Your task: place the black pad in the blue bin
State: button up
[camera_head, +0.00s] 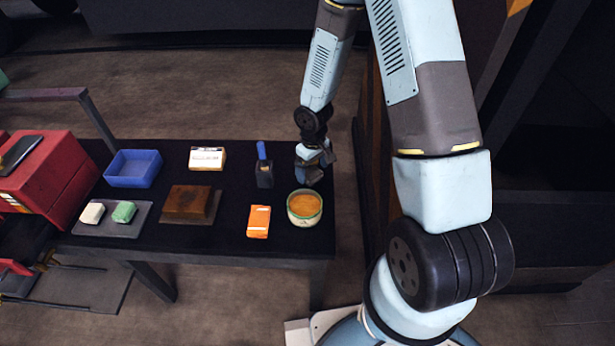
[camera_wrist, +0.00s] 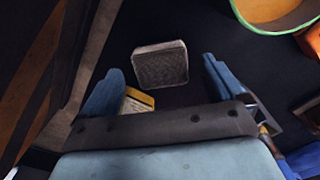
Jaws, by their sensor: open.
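The black pad (camera_wrist: 160,65) is a small, dark grey rounded square with a rough, speckled face. In the wrist view it lies on the black table top, ahead of and between my blue fingers. My gripper (camera_wrist: 163,78) is open, and nothing is clamped in it. In the head view my gripper (camera_head: 314,168) is over the table's right end, just behind the bowl, and the pad cannot be made out there. The blue bin (camera_head: 133,168) stands at the left of the table, an open, shallow box that looks empty.
A green-rimmed bowl (camera_head: 304,207) with orange contents stands near the gripper. An orange box (camera_head: 258,221), a blue-handled brush (camera_head: 264,170), a brown block (camera_head: 187,203), a white-topped box (camera_head: 207,158), soap-like bars on a grey tray (camera_head: 91,229) and a red toolbox (camera_head: 45,180) share the table.

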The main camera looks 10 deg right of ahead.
aim_at(312, 171)
jog(key=shift+w+f, duration=0.1)
jog(key=shift+f, duration=1.4)
jog(key=shift+c, duration=0.2)
jog(key=c, duration=1.2)
